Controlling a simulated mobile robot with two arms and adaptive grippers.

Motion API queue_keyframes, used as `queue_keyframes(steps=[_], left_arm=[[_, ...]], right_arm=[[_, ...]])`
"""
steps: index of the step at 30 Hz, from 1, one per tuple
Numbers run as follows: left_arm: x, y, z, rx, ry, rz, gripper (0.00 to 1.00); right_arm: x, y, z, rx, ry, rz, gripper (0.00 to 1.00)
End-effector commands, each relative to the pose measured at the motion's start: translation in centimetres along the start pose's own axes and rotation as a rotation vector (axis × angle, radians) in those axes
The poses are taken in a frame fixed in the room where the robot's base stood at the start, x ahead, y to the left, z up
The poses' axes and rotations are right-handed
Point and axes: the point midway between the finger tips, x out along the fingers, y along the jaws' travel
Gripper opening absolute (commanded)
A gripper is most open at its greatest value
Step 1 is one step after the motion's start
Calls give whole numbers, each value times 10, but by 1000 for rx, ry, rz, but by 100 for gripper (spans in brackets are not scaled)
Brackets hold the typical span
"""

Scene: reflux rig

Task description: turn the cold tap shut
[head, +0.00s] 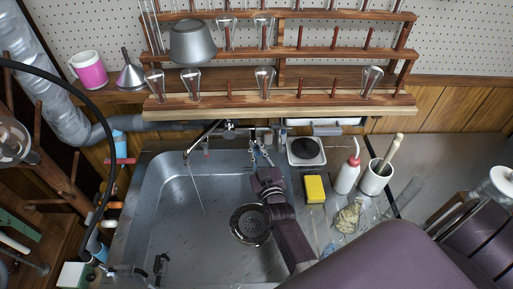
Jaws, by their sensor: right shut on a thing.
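The metal mixer tap (230,131) is mounted at the back edge of the steel sink (165,215). Its thin spout reaches forward and left, and a thin line like a water stream (196,187) runs down from its end into the basin. My right gripper (262,152) is at the right end of the tap, shut on what looks like the cold tap's handle. The fingers hide most of that handle, so its angle cannot be told. A small red-marked part (207,153) shows on the left side of the tap. My left gripper is not in view.
A wooden rack (290,102) with glassware is above the tap. A black hose (95,115) curves at left. The basin's left half is clear.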

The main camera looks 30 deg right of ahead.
Motion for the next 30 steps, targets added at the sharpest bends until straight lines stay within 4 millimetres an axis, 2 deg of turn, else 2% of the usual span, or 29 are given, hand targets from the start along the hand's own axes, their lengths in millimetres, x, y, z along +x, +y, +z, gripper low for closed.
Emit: queue_keyframes(steps=[5, 13, 23, 24, 29, 30], left_arm=[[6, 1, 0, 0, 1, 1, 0], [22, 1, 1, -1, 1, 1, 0], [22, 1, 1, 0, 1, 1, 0], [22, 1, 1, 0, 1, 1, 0], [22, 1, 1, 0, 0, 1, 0], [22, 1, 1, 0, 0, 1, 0]], right_arm=[[0, -3, 2, 51, 11, 3, 0], [2, -10, 1, 299, 60, 20, 0], [2, -11, -2, 336, 67, 22, 0], [2, -11, -2, 336, 67, 22, 11], [2, -10, -2, 334, 66, 22, 28], [2, -10, -2, 334, 66, 22, 28]])
